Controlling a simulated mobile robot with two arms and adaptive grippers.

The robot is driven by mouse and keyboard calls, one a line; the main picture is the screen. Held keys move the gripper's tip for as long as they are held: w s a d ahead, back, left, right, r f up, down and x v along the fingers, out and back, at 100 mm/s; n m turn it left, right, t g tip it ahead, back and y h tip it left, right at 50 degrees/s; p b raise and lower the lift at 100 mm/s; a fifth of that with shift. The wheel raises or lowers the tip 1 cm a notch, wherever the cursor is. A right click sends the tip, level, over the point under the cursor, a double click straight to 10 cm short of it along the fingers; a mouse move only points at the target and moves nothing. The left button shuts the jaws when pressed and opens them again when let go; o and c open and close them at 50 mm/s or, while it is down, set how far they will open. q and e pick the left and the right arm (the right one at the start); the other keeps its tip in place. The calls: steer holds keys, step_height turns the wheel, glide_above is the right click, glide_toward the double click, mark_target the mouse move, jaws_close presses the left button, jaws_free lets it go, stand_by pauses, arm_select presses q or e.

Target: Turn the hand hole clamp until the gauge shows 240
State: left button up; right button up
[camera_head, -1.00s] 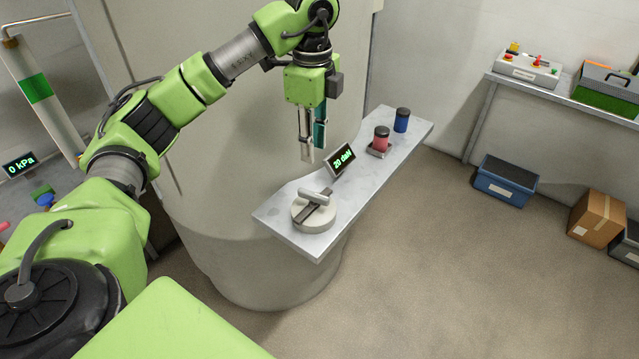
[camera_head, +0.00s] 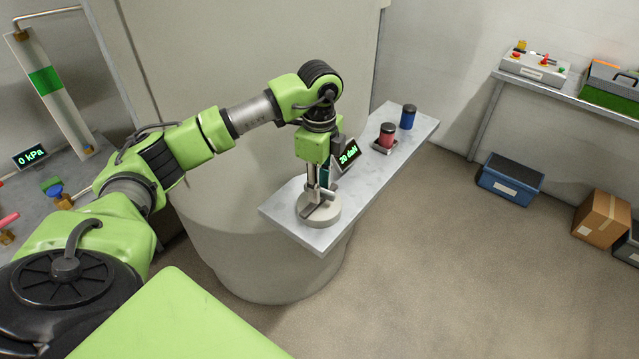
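The hand hole clamp (camera_head: 326,216) is a round pale disc with a dark cross bar and a light grip on top. It sits at the near end of a grey shelf (camera_head: 380,174) that juts from a large vessel. The gauge (camera_head: 349,153) on the shelf just behind it reads 20 daN in green. My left gripper (camera_head: 316,192) points down onto the clamp, its fingertips at the clamp's handle and partly covering it. Whether the fingers are closed on the handle cannot be told. My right gripper is not in view.
A red jar (camera_head: 387,133) in a small holder and a blue jar (camera_head: 408,117) stand farther along the shelf. A display (camera_head: 30,157) at left reads 0 kPa. A side table (camera_head: 590,98), a blue crate (camera_head: 509,178) and a cardboard box (camera_head: 602,218) are at right, across open floor.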

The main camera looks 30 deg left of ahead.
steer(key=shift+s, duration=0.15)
arm_select(q)
steer(key=shift+c, duration=1.1)
jaws_close()
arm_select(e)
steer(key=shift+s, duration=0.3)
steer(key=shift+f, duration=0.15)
